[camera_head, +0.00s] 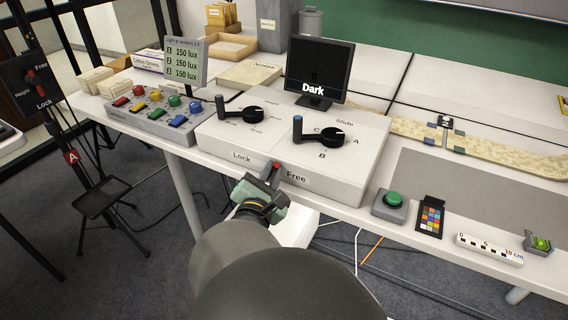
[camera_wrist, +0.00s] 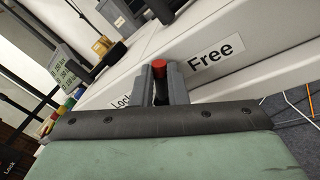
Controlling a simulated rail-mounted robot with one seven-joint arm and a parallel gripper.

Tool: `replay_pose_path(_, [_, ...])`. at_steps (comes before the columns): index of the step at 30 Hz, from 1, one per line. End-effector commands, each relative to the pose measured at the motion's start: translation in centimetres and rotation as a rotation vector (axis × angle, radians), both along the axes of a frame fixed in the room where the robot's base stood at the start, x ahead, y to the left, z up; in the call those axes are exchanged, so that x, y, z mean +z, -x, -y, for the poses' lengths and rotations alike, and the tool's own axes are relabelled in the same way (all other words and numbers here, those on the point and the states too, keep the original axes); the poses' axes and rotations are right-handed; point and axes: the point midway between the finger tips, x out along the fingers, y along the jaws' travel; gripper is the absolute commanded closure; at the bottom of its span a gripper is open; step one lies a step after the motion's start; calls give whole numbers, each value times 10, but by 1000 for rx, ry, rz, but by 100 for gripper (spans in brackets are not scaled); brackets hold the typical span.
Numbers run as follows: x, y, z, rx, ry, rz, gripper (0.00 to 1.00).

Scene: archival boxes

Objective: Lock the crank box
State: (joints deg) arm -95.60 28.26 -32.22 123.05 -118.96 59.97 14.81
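The crank box (camera_head: 355,165) is a low white box with two black crank handles on top, one with a blue knob (camera_head: 298,119). Its front face has a Lock label (camera_head: 241,157) at left and a Free label (camera_head: 296,178) at right. A small lever with a red tip (camera_head: 276,165) stands between the labels. My gripper (camera_head: 268,176) is at this front face, its fingers on both sides of the lever. In the wrist view the red tip (camera_wrist: 159,67) shows between the close-set fingers, which seem to touch it. The lever's lower part is hidden.
A monitor reading Dark (camera_head: 318,70) stands behind the box. A panel of coloured buttons (camera_head: 150,117) is to the left. A green button (camera_head: 394,198), a colour card (camera_head: 430,214) and a scale bar (camera_head: 488,249) lie to the right. A stand with another Lock/Free lever (camera_head: 38,80) is far left.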

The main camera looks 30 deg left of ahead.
Motion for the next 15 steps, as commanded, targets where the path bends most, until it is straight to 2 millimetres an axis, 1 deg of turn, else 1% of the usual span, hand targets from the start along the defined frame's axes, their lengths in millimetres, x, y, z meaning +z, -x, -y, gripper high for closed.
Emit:
replay_pose_path(8, [1, 0, 0, 0, 7, 0, 100])
replay_pose_path(15, [7, 0, -3, -1, 84, 0, 100])
